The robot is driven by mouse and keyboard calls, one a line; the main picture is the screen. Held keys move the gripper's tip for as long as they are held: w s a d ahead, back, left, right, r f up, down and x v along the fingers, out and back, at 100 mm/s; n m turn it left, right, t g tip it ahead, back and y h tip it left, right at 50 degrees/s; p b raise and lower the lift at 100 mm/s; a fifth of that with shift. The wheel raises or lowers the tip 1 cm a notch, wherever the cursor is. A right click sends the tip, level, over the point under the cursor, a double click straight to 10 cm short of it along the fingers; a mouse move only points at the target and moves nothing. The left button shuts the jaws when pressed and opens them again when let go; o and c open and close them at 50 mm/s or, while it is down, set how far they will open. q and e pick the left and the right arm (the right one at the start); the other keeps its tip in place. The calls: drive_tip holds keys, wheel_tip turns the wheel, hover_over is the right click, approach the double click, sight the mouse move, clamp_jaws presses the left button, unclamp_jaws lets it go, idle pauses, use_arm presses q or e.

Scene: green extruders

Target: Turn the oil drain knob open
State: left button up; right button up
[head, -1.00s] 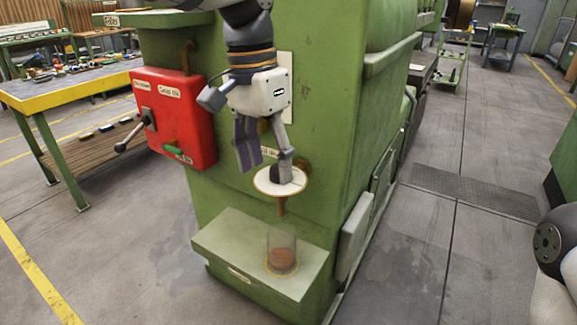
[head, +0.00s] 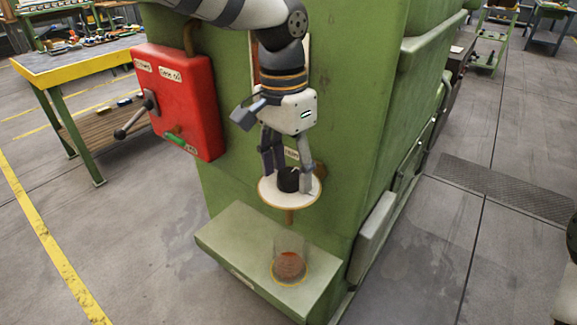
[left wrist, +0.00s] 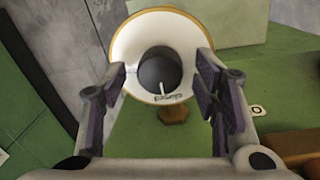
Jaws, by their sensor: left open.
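The oil drain knob (head: 288,180) is a black round knob on a white disc with an orange rim (head: 272,196), on the front of the green machine. In the left wrist view the knob (left wrist: 159,70) has a white pointer line towards lettering that seems to read "closed". My left gripper (head: 288,188) is open, its fingers coming down on either side of the knob. In the left wrist view its two fingers (left wrist: 167,92) stand apart with the knob between and beyond them, and a gap shows on both sides. My right gripper is not in view.
Below the disc, a clear container with brown contents (head: 289,266) stands on the machine's green ledge (head: 240,245). A red box with a lever (head: 180,105) is on the machine's left. A yellow-edged workbench (head: 75,66) stands further left. The floor at right is open.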

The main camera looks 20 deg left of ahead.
use_arm(q)
drive_tip(key=c, duration=1.2)
drive_tip(key=shift+o, duration=0.2)
drive_tip(key=shift+m, duration=0.4)
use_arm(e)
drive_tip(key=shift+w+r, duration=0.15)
use_arm(q)
drive_tip(key=shift+m, duration=1)
drive_tip(key=m+p, duration=0.1)
drive_tip(key=m, duration=0.3)
drive_tip(key=shift+w+m, duration=0.1)
drive_tip(key=shift+m, duration=0.2)
drive_tip(key=m, duration=0.5)
drive_tip(key=shift+d+f+m+y, duration=0.1)
drive_tip(key=shift+m+y, duration=0.2)
drive_tip(key=m, duration=0.4)
drive_tip(key=shift+m, duration=0.4)
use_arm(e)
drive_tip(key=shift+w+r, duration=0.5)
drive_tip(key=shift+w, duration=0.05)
